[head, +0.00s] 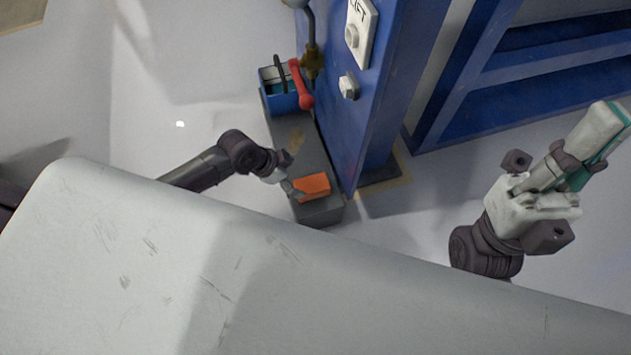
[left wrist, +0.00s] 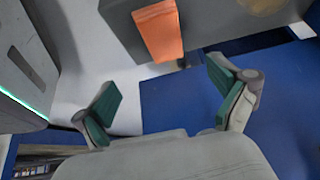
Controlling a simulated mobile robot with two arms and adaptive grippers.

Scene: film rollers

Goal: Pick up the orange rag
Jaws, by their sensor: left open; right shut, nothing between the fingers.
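The orange rag (head: 313,185) lies at the near end of a low grey bench (head: 318,212) in the head view. In the left wrist view the rag (left wrist: 158,32) hangs over the edge of the grey surface, above and beyond the fingertips. My left gripper (head: 287,183) is just left of the rag in the head view. In the left wrist view my left gripper (left wrist: 165,85) is open, with nothing between its green-padded fingers and a gap to the rag. My right gripper (head: 597,140) is shut and empty at the far right, well away from the rag.
A blue toolbox (head: 275,98) with a red-handled tool (head: 299,84) stands at the bench's far end. A blue lift post (head: 363,120) rises close along the bench's right side. Pale floor (head: 150,110) is open left of the bench.

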